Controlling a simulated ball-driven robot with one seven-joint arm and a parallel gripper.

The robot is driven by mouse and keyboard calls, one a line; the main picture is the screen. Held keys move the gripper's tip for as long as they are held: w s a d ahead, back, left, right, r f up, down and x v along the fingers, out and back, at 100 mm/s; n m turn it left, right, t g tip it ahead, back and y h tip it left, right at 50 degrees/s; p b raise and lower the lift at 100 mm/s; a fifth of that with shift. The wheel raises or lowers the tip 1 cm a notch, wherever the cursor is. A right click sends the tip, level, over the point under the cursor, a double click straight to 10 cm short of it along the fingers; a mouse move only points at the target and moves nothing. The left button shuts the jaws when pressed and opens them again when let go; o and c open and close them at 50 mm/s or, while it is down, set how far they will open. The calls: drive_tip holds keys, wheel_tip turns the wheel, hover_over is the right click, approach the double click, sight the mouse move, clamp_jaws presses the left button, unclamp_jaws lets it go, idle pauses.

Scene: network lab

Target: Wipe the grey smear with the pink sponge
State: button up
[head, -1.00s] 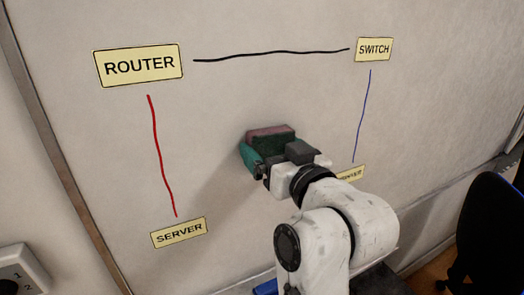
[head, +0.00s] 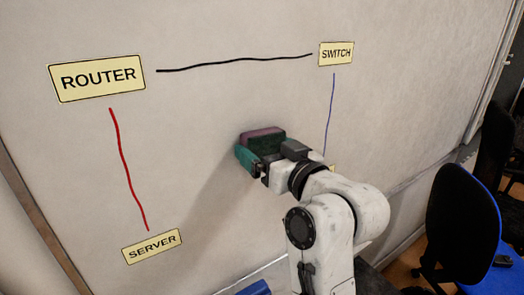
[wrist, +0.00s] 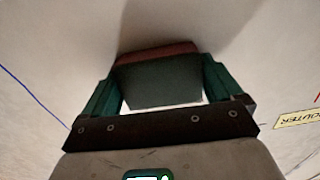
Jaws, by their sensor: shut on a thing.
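The sponge (head: 262,134), mauve-pink on its board-side layer and dark green on the rest, is held at the whiteboard (head: 225,105). My gripper (head: 264,150) is shut on it, with teal fingers on either side. In the wrist view the sponge (wrist: 160,84) sits between the fingers, its reddish-pink edge (wrist: 157,54) against or very close to the board; I cannot tell which. I cannot make out a grey smear in either view. My gripper and arm hide part of the board.
The board bears labels ROUTER (head: 97,79), SWITCH (head: 336,53) and SERVER (head: 152,246), and black (head: 230,62), red (head: 127,168) and blue (head: 329,115) lines. A fourth label is mostly hidden behind my arm. An office chair (head: 465,220) stands right. A blue object (head: 254,288) lies below.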

sight(222, 154)
drive_tip(key=shift+w+d, duration=0.55)
drive_tip(key=shift+d, duration=0.25)
drive_tip(key=shift+w+d, duration=0.5)
drive_tip(key=shift+d, duration=0.25)
drive_tip(key=shift+a, duration=0.1)
drive_tip(key=shift+s+a+p, duration=0.2)
drive_tip(key=shift+s+a, duration=0.55)
drive_tip(key=shift+a, duration=0.3)
drive_tip(key=shift+s+a+p, duration=0.2)
drive_tip(key=shift+s+a, duration=0.6)
drive_tip(key=shift+a, duration=0.25)
drive_tip(key=shift+s+a+p, duration=0.2)
drive_tip(key=shift+s+a, duration=0.55)
drive_tip(key=shift+a, duration=0.3)
drive_tip(key=shift+s+a, duration=0.45)
drive_tip(key=shift+a, duration=0.35)
drive_tip(key=shift+s+a, duration=0.45)
drive_tip(key=shift+a, duration=0.3)
drive_tip(key=shift+s, duration=0.1)
drive_tip(key=shift+p+v, duration=0.8)
drive_tip(key=shift+v, duration=2.1)
drive_tip(key=shift+d, duration=0.15)
drive_tip(key=shift+v, duration=1.45)
